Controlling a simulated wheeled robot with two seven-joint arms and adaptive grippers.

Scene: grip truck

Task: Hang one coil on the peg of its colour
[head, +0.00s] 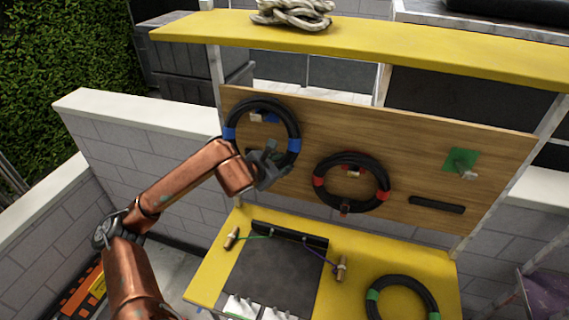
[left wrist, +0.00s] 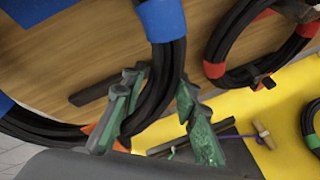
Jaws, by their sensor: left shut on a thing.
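A black coil with blue bands (head: 294,128) is upright in front of the board's left part. The blue peg (head: 270,118) shows through its opening; I cannot tell whether the coil rests on it. My left gripper (head: 268,160) is shut on this coil's lower right part. In the left wrist view, the green fingers (left wrist: 158,112) stand on both sides of the blue-banded coil (left wrist: 164,60). A red-banded coil (head: 383,180) hangs around the red peg (head: 352,172). The green peg (head: 462,160) is bare. A green-banded coil (head: 400,281) lies on the yellow counter. My right gripper is out of view.
The wooden board (head: 420,150) stands behind a yellow counter (head: 221,270) with a dark mat (head: 270,270) and small handled tools. A yellow shelf (head: 400,40) with a rope bundle (head: 292,13) runs above. A dark bar (head: 437,204) is on the board at right.

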